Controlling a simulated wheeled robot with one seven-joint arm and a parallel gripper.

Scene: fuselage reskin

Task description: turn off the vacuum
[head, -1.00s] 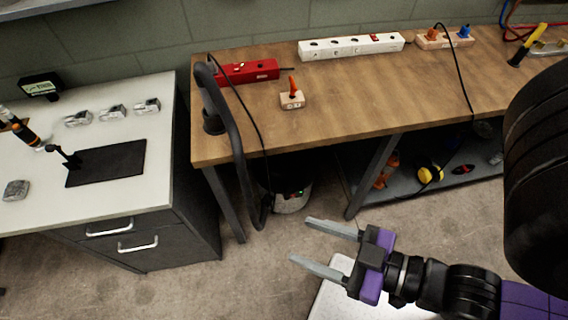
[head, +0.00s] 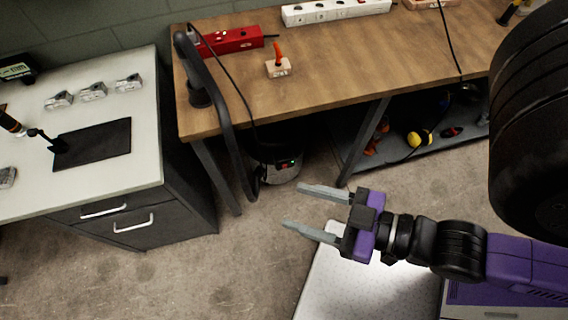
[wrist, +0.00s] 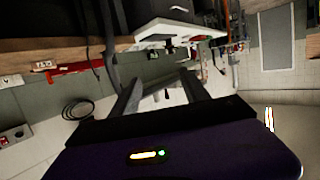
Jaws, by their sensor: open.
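The vacuum (head: 283,171) stands on the floor under the wooden bench, left of the middle in the head view. It has a dark top, a light lower body and small red and green marks on its front. Its black hose (head: 232,140) runs up over the bench edge to a nozzle on the bench top. My gripper (head: 302,208) is open and empty, in front of the vacuum and a little to its right, apart from it. The gripper's open fingers also show in the wrist view (wrist: 160,97). I cannot make out the vacuum there.
The wooden bench (head: 330,75) carries a red power strip (head: 232,40), a white power strip (head: 335,11) and a small socket block with an orange plug (head: 278,67). Bench legs stand either side of the vacuum. A white-topped cabinet (head: 100,190) is at left. Open floor lies in front.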

